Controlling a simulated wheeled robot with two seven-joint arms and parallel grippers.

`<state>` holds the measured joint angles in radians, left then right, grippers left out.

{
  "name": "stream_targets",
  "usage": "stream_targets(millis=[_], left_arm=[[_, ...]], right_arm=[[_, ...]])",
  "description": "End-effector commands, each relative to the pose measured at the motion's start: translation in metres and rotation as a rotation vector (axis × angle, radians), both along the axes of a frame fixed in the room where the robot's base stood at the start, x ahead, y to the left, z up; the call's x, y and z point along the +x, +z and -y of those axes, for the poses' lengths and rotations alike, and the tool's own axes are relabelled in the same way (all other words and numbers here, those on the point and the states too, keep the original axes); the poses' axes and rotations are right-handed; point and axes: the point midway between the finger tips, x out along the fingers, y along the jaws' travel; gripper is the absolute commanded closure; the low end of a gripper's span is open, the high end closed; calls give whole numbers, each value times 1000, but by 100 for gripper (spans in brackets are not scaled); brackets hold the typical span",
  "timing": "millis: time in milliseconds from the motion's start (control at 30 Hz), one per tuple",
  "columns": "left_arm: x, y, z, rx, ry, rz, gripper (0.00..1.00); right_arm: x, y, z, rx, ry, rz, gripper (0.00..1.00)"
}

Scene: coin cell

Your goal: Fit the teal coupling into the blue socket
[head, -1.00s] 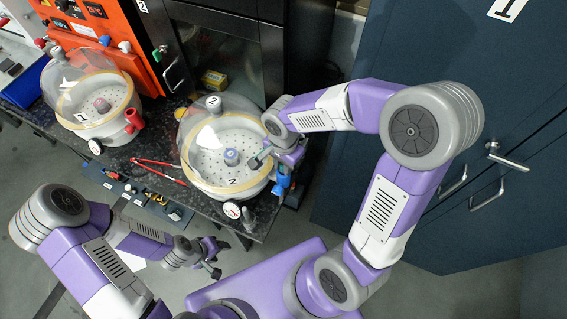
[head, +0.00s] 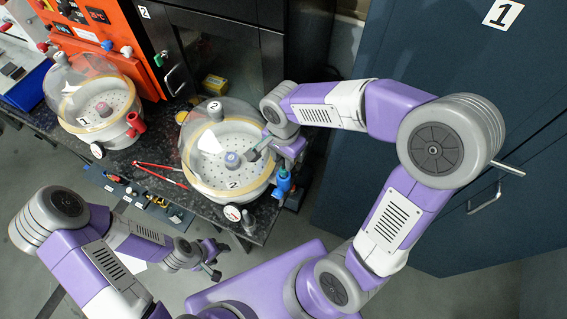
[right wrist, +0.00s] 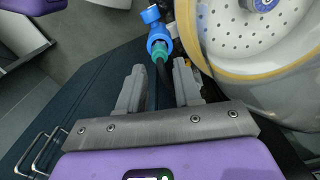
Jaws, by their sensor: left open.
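In the right wrist view the teal coupling (right wrist: 160,53) is on the end of a dark hose (right wrist: 164,85), at the round mouth of the blue socket (right wrist: 158,40). Teal and blue appear to touch; how deep the coupling sits I cannot tell. My right gripper (right wrist: 159,90) is open, with one finger on each side of the hose and gaps showing. In the head view my right gripper (head: 262,152) is above the right rim of desiccator 2, and the blue socket (head: 283,183) shows just below it. My left gripper (head: 216,260) is open and empty, off the bench's front edge.
Desiccator 2 (head: 200,181), with a clear dome, stands close beside the socket. Desiccator 1 (head: 100,132) stands further left. Red tongs (head: 160,172) lie on the dark bench (head: 130,160). A dark blue cabinet (head: 400,50) stands at the right.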

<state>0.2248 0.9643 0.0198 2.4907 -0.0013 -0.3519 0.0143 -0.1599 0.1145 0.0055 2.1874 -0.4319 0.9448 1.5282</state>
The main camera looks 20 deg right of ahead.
Motion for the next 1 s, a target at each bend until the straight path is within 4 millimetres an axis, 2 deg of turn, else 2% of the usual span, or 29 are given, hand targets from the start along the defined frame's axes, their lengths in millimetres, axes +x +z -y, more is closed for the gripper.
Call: stream_targets(millis=[33,100,333,500,1000], left_arm=[[0,4,0,0,0,0,47],[0,7,0,0,0,0,47],[0,11,0,0,0,0,47],[0,12,0,0,0,0,47],[0,12,0,0,0,0,47]], right_arm=[[1,15,-1,2,-1,6,66],[1,29,0,1,0,5,66],[0,59,0,0,0,1,66],[0,65,0,1,1,0,66],[0,65,0,0,0,-1,66]])
